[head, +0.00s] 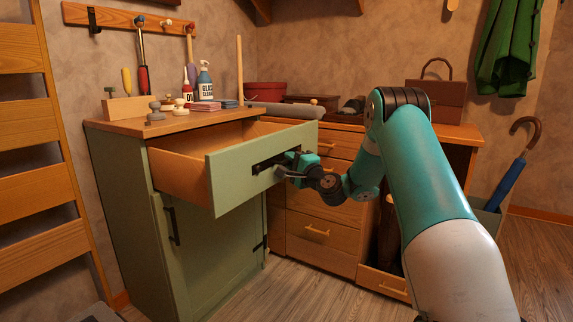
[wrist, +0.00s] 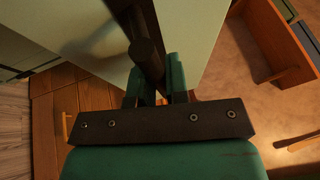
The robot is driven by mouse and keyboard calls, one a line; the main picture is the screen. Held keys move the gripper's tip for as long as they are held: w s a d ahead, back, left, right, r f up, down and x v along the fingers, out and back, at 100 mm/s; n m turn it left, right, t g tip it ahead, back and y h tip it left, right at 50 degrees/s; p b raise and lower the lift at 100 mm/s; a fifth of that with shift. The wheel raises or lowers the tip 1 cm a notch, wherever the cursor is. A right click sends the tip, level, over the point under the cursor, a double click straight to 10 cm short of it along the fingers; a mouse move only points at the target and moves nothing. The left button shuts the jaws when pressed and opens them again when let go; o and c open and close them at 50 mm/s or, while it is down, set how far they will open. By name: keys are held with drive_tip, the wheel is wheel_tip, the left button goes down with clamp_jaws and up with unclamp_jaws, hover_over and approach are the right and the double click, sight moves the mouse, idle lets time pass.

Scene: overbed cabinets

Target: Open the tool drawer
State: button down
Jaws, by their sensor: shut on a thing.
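The tool drawer (head: 228,178) is the top drawer of the green cabinet, with a green front and wooden sides. It is pulled well out from the cabinet, and its inside is mostly hidden behind the front. A dark bar handle (head: 265,165) runs across its front. My gripper (head: 292,168) is at the right part of this handle, shut on it. In the wrist view, the dark handle (wrist: 145,55) passes between the teal fingers of my gripper (wrist: 158,85), close to the pale green drawer front (wrist: 190,30).
The green cabinet's lower door (head: 215,255) is closed. Bottles, including a glass cleaner (head: 205,85), and small items stand on the cabinet top. A wooden desk (head: 320,205) with drawers stands behind to the right. A blue umbrella (head: 510,180) leans at far right. Floor in front is clear.

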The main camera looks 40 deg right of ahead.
drive_tip(key=shift+s+d, duration=0.15)
drive_tip(key=shift+d, duration=0.05)
drive_tip(key=c, duration=1.1)
unclamp_jaws()
drive_tip(key=shift+a, duration=0.1)
drive_tip(key=shift+c, duration=0.2)
drive_tip(key=s+f+b, duration=0.3)
drive_tip(key=s+b, duration=1.2)
drive_tip(key=s, duration=0.2)
drive_tip(key=shift+a, duration=0.45)
drive_tip(key=shift+f, duration=0.1)
